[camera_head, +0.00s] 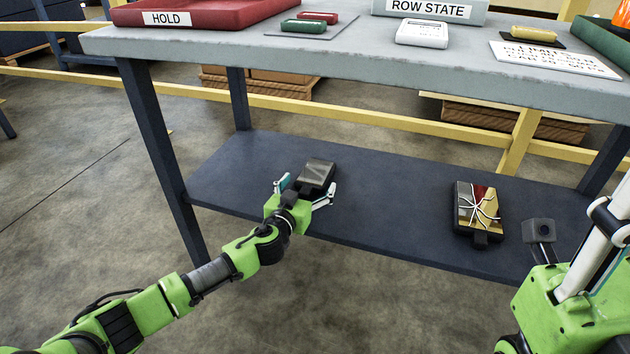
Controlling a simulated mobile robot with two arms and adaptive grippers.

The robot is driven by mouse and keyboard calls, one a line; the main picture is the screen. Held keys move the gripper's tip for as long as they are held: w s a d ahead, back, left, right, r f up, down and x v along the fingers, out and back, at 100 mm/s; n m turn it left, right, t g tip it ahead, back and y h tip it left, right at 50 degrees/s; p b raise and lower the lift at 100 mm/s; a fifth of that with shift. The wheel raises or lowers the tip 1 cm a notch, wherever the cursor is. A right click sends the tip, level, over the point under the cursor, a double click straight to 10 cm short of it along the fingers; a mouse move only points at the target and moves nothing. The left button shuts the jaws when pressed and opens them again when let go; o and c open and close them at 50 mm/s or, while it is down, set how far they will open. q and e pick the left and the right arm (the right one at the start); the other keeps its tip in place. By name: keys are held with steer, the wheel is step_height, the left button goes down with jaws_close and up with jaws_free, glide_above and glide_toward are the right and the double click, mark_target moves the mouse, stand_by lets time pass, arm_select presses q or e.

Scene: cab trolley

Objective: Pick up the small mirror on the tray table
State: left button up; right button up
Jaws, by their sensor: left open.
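A small dark-framed block (317,176), which may be a mirror, lies on the dark lower shelf (390,200) of the table. Its face looks plain dark grey. My left gripper (304,191) is open at its near end, with one finger on each side; I cannot tell whether they touch it. A second dark-framed piece with a reflective face and white crack lines (476,206) lies farther right on the same shelf, apart from the gripper.
The grey tabletop (350,50) overhangs the shelf and holds a red HOLD tray (200,12), a white device (422,33) and a text card (555,60). The shelf between the two dark-framed pieces is clear.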

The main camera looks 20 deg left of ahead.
arm_select(q)
steer(key=shift+w+f+b, duration=0.2)
steer(key=shift+w+b, duration=0.1)
steer(key=shift+w, duration=0.8)
steer(key=c, duration=1.4)
steer(key=shift+r, duration=0.1)
steer(key=shift+c, duration=0.6)
